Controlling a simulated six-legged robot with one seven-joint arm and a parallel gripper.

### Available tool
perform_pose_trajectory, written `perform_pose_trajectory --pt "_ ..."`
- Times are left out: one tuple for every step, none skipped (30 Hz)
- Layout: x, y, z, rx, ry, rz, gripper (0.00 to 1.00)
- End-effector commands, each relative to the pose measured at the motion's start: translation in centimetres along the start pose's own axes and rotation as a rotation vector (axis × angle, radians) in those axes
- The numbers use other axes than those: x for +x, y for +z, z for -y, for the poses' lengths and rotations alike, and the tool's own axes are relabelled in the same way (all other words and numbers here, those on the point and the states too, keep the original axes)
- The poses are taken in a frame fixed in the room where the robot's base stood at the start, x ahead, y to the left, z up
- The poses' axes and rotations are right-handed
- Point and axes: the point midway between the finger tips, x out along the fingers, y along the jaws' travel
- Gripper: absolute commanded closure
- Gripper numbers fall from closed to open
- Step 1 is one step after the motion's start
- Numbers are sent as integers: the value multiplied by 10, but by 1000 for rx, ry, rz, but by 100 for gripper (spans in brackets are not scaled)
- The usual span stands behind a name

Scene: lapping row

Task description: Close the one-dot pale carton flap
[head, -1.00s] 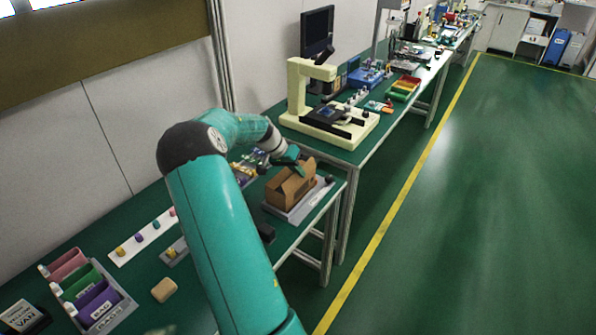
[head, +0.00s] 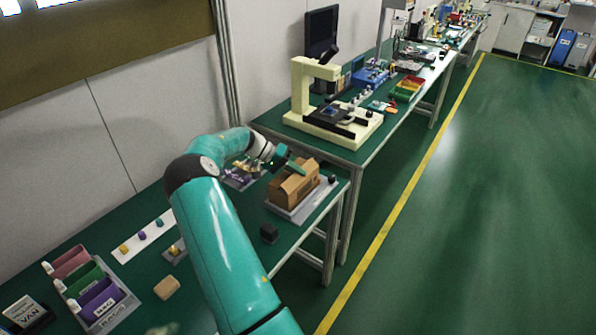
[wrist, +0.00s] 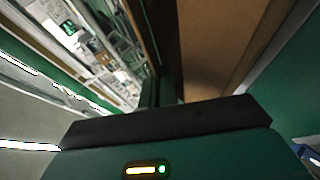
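The brown carton (head: 292,193) stands on a grey base plate (head: 302,213) near the right end of the near bench. A flap stands raised at its far right end in the head view; the near part of its top looks flatter. No dot marks can be made out. My gripper (head: 291,162) is just behind and above the carton's top. In the wrist view my gripper's fingers (wrist: 161,88) are close together at the middle, with nothing clearly held. A brown carton panel (wrist: 215,45) fills the upper right there. Contact cannot be told.
A black block (head: 269,233) lies on the bench left of the base plate. A small dark knob (head: 332,179) sits at the plate's right. A cream microscope-like machine (head: 325,112) stands behind on the farther bench. A tan block (head: 167,287) and coloured bins (head: 92,290) are at left.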

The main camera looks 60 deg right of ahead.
Motion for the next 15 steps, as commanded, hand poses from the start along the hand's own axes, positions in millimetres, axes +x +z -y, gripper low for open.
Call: perform_pose_trajectory --pt "0 0 0 -2 5 0 100" --pt "0 0 0 -3 7 0 100" --pt "0 0 0 -3 9 0 100" --pt "0 0 0 -4 10 0 100" --pt "0 0 0 -4 10 0 100" --pt "0 0 0 -4 10 0 100" --pt "0 0 0 -4 10 0 100" --pt "0 0 0 -4 10 0 100" --pt "0 0 0 -4 10 0 100" --pt "0 0 0 -4 9 0 100" --pt "0 0 0 -4 9 0 100" --pt "0 0 0 -4 9 0 100" --pt "0 0 0 -3 9 0 94" --pt "0 0 0 -3 9 0 88" --pt "0 0 0 -3 9 0 80"
